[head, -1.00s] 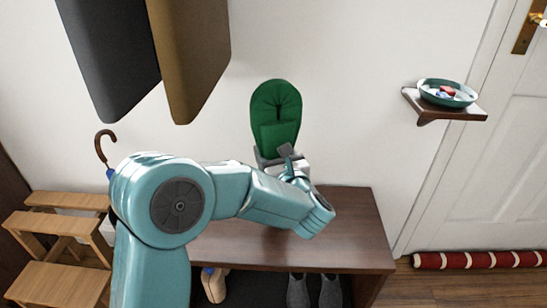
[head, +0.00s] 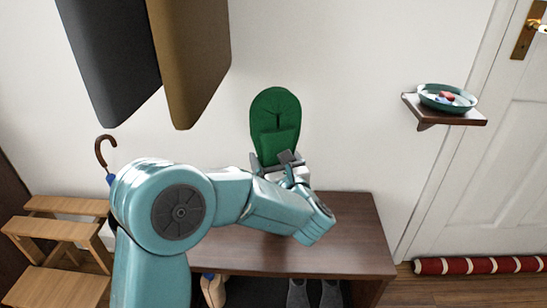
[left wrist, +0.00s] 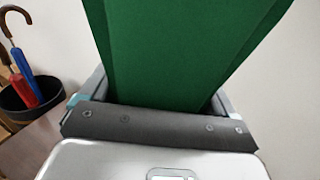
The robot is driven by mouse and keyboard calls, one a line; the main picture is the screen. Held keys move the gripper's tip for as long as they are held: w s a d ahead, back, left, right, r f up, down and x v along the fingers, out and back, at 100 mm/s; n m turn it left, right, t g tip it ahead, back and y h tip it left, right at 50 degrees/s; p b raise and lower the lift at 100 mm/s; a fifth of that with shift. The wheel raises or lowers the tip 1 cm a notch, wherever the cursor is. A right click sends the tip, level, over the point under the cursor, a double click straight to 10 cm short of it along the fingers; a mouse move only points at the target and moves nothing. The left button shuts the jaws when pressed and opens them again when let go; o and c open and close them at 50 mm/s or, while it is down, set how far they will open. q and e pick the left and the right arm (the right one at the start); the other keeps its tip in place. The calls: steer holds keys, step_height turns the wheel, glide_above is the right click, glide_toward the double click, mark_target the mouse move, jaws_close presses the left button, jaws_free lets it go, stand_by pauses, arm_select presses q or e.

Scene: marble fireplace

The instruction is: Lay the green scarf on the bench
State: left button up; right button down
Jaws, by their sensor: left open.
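The green scarf (head: 275,115) shows as a folded, rounded shape against the white wall, above the back of the brown bench (head: 350,230). My left gripper (head: 277,160) is open at the scarf's lower end, over the bench. In the left wrist view the scarf (left wrist: 185,50) reaches down between the spread fingers of the gripper (left wrist: 160,95); I cannot tell whether they touch it. What holds the scarf up is not visible. My arm hides part of the bench top. My right gripper is not in view.
Dark and brown hanging panels (head: 190,60) are at upper left. A small shelf (head: 450,113) with a green dish (head: 447,98) is on the wall at right. A wooden step stool (head: 60,240) stands left. The bench's right end is clear. Umbrellas (left wrist: 22,75) stand in a bin.

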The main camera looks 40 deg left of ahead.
arm_select(q)
steer(key=v, duration=1.2)
steer(key=shift+p, duration=0.3)
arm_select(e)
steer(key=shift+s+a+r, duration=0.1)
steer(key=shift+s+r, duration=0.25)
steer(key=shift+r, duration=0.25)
arm_select(q)
steer(key=shift+d, duration=0.1)
